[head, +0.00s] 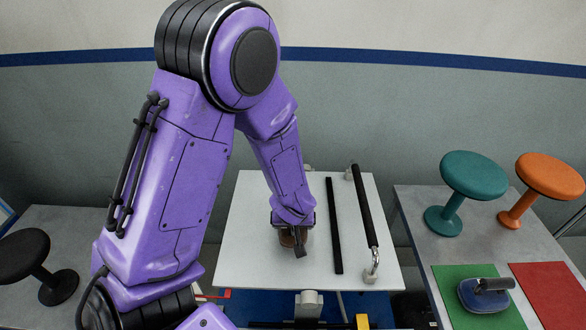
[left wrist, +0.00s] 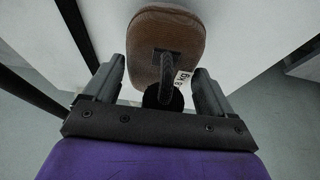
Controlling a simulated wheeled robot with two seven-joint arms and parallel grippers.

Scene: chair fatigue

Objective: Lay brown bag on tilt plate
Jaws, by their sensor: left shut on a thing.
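The brown bag (left wrist: 168,35) is a rounded brown weight with a dark handle and a white tag ending in "kg". It shows large in the left wrist view, between and beyond the fingers of my left gripper (left wrist: 163,82). The gripper is shut on its handle. In the head view my left gripper (head: 293,235) is over the white tilt plate (head: 255,205), and only a small part of the brown bag (head: 288,240) shows under it. I cannot tell whether the bag touches the plate. My right gripper is not in view.
A flat black strip (head: 334,225) and a raised black bar (head: 364,205) run along the plate's right part. On the right table stand a teal stool (head: 474,176), an orange stool (head: 550,177) and a blue bag (head: 485,294) on a green mat (head: 450,273). A red mat (head: 555,290) lies beside it. A black stool (head: 25,256) is at left.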

